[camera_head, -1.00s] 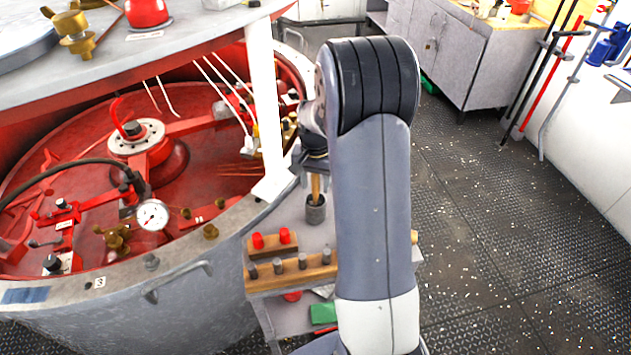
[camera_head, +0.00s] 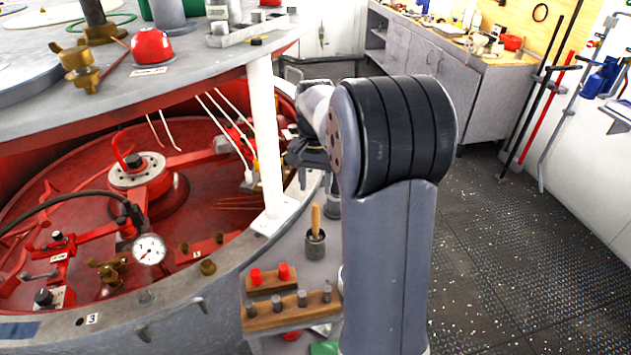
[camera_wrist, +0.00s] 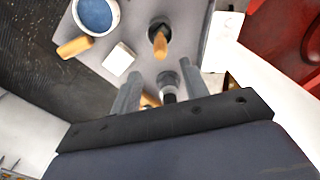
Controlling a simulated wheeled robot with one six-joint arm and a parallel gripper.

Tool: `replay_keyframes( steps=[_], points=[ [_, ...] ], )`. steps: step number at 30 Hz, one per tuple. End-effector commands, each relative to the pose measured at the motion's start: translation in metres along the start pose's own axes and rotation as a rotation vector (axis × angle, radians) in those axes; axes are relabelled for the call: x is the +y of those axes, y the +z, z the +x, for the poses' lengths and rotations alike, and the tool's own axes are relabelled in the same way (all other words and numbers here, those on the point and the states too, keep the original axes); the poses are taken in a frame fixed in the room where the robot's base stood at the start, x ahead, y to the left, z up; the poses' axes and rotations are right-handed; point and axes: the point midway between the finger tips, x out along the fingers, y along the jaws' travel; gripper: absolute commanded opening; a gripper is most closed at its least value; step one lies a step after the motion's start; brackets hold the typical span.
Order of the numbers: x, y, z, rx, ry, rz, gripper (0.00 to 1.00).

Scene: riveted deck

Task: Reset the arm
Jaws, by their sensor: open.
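My arm rises in the front middle of the head view and bends at a dark ribbed elbow. My gripper (camera_wrist: 160,85) shows in the wrist view with its two grey fingers apart, pointing at a small bench. A grey cylindrical piece (camera_wrist: 168,86) appears between the fingers; it looks to be beyond them, and nothing seems gripped. In the head view the dark gripper (camera_head: 306,152) is left of the elbow, partly hidden by the arm, above the bench (camera_head: 284,252) and near the white post (camera_head: 266,140).
A cup with a wooden-handled tool (camera_head: 315,244) and a wooden peg block (camera_head: 290,309) stand on the bench. The wrist view also shows a blue-filled bowl (camera_wrist: 95,15) and a white block (camera_wrist: 118,60). A red-lined round vessel (camera_head: 90,220) is left; open floor (camera_head: 520,250) is right.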

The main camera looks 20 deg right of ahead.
Motion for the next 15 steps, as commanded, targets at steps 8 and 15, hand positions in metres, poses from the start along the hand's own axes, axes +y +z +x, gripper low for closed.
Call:
replay_keyframes(
  steps=[8, 15],
  points=[
    [0.0001, 0.0003, -0.0059, 0.000, 0.000, 0.000, 0.43],
    [0.0002, 0.0003, -0.0019, -0.002, 0.001, 0.000, 0.43]
  ],
)
